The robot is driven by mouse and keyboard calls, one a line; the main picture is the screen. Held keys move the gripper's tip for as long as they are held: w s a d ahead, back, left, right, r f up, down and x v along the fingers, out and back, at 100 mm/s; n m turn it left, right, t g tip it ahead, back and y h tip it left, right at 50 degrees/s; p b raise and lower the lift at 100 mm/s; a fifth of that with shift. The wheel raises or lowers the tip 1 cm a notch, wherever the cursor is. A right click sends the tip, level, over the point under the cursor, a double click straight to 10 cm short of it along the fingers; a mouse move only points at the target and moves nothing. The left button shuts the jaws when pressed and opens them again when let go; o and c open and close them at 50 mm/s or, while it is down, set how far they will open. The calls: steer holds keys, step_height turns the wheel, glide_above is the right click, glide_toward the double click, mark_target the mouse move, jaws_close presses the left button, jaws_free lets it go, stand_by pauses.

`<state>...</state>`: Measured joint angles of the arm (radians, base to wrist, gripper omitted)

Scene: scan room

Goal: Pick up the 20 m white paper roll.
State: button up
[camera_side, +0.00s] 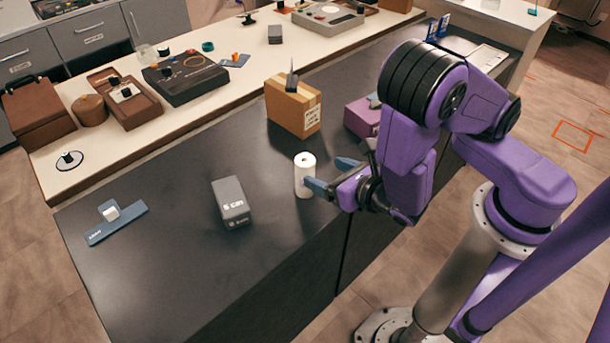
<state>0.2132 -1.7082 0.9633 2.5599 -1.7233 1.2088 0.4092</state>
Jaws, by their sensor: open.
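The white paper roll (304,172) stands upright on the dark table, near its right-hand edge. My gripper (332,174) is just to the right of the roll, with its blue-grey fingers pointing left at it. The fingers are open. The near finger reaches to the roll's lower right side; the far finger is higher and to the right. I cannot tell whether either finger touches the roll. Any marking on the roll is too small to read.
A grey box (231,201) stands left of the roll. A cardboard box (293,106) stands behind it, and a purple box (362,116) sits near my arm. The front left table area is clear.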

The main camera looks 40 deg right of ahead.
mark_target(300, 162)
steer(key=x, duration=1)
steer(key=shift+w+f, duration=0.15)
steer(key=shift+w, duration=0.05)
steer(key=c, duration=1.1)
